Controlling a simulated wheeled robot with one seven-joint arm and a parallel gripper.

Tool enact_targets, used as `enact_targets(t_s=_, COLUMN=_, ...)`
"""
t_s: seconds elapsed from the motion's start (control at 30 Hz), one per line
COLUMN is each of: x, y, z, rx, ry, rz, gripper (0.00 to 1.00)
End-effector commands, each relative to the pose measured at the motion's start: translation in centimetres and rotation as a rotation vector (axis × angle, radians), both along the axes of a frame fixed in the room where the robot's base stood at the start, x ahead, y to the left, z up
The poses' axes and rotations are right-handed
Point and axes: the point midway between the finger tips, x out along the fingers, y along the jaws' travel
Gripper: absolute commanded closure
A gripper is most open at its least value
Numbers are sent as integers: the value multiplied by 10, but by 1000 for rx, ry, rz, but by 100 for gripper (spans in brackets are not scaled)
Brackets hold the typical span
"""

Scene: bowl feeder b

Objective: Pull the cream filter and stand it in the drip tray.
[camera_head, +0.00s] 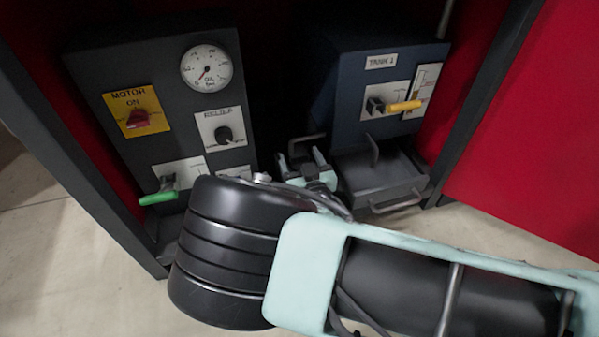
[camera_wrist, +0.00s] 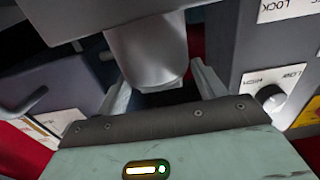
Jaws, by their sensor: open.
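In the wrist view the pale, whitish filter (camera_wrist: 148,55) hangs down from a dark grey body at the top. My gripper (camera_wrist: 160,76) is open, with one finger on each side of the filter's lower end. I cannot tell whether either finger touches it. In the head view my gripper (camera_head: 305,165) is between the two cabinets, and I cannot make out the filter there. The dark drip tray (camera_head: 362,182) sits under the blue tank at the right, with an upright bar at its back. It looks empty, and my arm passes in front of its left side.
The left grey panel (camera_head: 160,85) carries a gauge, a red motor knob (camera_head: 138,119) and a green lever (camera_head: 158,196). The blue tank (camera_head: 350,75) has a yellow lever (camera_head: 405,106). Red walls with dark frame posts close in both sides.

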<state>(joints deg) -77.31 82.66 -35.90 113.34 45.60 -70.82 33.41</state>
Motion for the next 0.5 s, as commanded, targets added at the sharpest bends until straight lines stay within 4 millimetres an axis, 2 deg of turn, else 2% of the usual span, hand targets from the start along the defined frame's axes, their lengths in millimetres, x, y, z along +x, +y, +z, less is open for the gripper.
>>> enact_targets(t_s=0.3, x=5, y=2, z=1, rx=0, ry=1, rz=0, gripper=31)
enact_targets(t_s=0.47, x=5, y=2, z=1, rx=0, ry=1, rz=0, gripper=75)
enact_targets(t_s=0.5, x=5, y=2, z=1, rx=0, ry=1, rz=0, gripper=81)
